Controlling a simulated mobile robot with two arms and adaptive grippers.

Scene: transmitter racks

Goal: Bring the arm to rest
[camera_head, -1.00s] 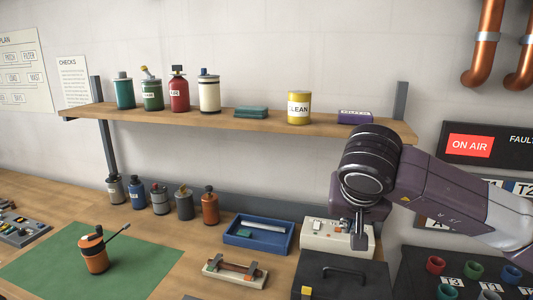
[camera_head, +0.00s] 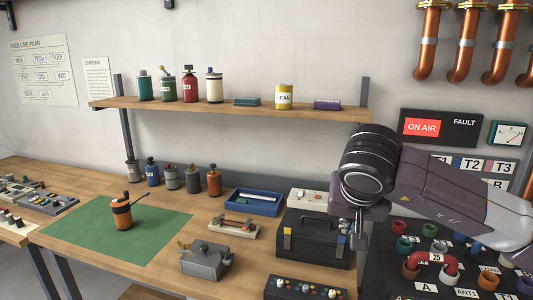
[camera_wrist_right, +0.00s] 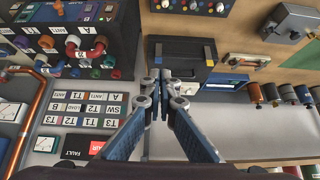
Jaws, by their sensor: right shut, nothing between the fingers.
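My right arm comes in from the right in the head view. Its purple-grey gripper (camera_head: 357,238) points down, with its thin fingers shut and empty. In the head view it overlaps the right edge of the black toolbox (camera_head: 312,250). In the right wrist view, the two fingers (camera_wrist_right: 164,82) meet in front of the toolbox (camera_wrist_right: 182,65), with nothing between them. Whether they touch anything cannot be told, but they look raised above the bench. My left gripper does not show.
The wooden bench (camera_head: 170,272) holds a green mat with an orange can (camera_head: 122,213), a blue tray (camera_head: 258,210) and a grey box (camera_head: 205,260). A shelf (camera_head: 235,108) holds several bottles. A dark patch panel (camera_head: 385,280) with coloured sockets stands right, below copper pipes (camera_head: 428,45).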

